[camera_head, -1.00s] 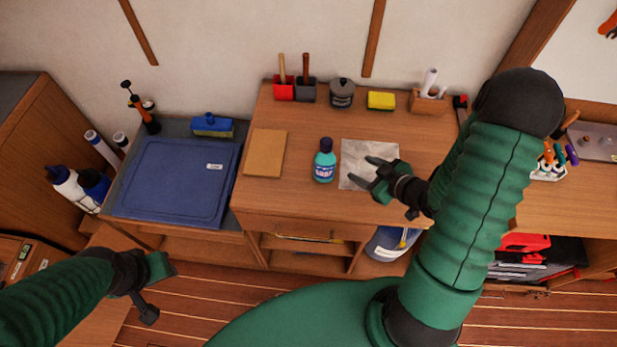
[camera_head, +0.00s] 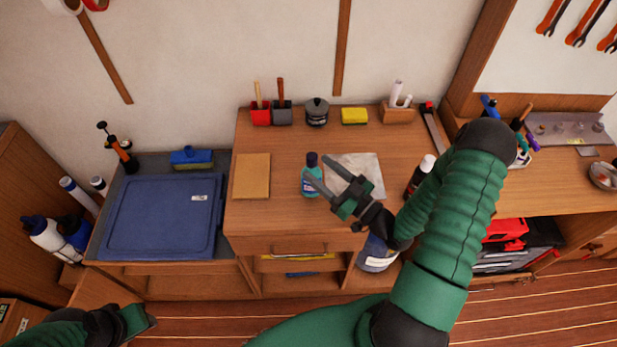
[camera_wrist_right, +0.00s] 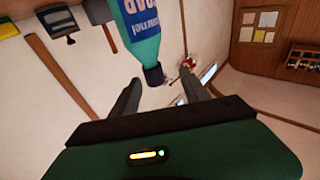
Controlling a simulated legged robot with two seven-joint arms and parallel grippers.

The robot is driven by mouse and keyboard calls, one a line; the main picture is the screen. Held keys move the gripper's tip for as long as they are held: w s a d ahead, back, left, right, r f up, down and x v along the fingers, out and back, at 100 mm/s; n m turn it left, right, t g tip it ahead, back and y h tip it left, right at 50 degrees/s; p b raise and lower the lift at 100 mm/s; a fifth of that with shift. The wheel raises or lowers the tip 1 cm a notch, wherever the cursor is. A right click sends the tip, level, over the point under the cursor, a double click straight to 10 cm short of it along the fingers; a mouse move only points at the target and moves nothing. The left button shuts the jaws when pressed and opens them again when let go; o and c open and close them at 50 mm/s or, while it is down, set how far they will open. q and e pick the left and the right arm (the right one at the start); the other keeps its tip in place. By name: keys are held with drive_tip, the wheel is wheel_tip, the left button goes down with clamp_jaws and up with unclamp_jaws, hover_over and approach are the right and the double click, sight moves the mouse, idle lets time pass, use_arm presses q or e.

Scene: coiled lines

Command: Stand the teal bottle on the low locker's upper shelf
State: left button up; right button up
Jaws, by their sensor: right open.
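The teal bottle (camera_head: 311,180) with a dark cap stands upright on the middle wooden cabinet's top (camera_head: 285,215). It shows upside down in the right wrist view (camera_wrist_right: 137,28). My right gripper (camera_head: 319,172) is open, with its fingers pointing at the bottle from the right. One fingertip overlaps the bottle in the head view, and I cannot tell whether they touch. In the wrist view the cap appears between the open fingers (camera_wrist_right: 160,88). My left gripper (camera_head: 137,322) is low at the bottom left, partly cut off. I cannot tell which unit is the low locker.
A grey sheet (camera_head: 362,172) lies right of the bottle, a tan board (camera_head: 252,176) left. A dark bottle with a white cap (camera_head: 419,175) stands close to my right forearm. Cups, a grey pot (camera_head: 316,112) and a yellow sponge (camera_head: 354,116) line the back. A blue lid (camera_head: 160,217) covers the left unit.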

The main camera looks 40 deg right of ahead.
sight(317, 165)
drive_tip(key=x, duration=0.2)
drive_tip(key=p+x, duration=0.1)
drive_tip(key=x, duration=0.1)
drive_tip(key=shift+w+d+f, duration=0.25)
drive_tip(key=shift+d+f, duration=0.05)
drive_tip(key=shift+d, duration=0.1)
drive_tip(key=shift+w+d+f, duration=0.15)
drive_tip(key=shift+d+f, duration=0.1)
drive_tip(key=shift+d, duration=0.35)
drive_tip(key=shift+c, duration=0.3)
drive_tip(key=shift+a+r, duration=0.1)
drive_tip(key=shift+a, duration=0.1)
drive_tip(key=shift+c, duration=1.1)
drive_tip(key=shift+a+r, duration=0.15)
drive_tip(key=shift+a, duration=0.5)
drive_tip(key=c, duration=0.7)
clamp_jaws()
drive_tip(key=shift+d, duration=0.6)
use_arm(q)
drive_tip(key=shift+d+r, duration=0.7)
drive_tip(key=shift+r, duration=0.1)
drive_tip(key=shift+a, duration=0.2)
use_arm(e)
drive_tip(key=shift+a, duration=0.25)
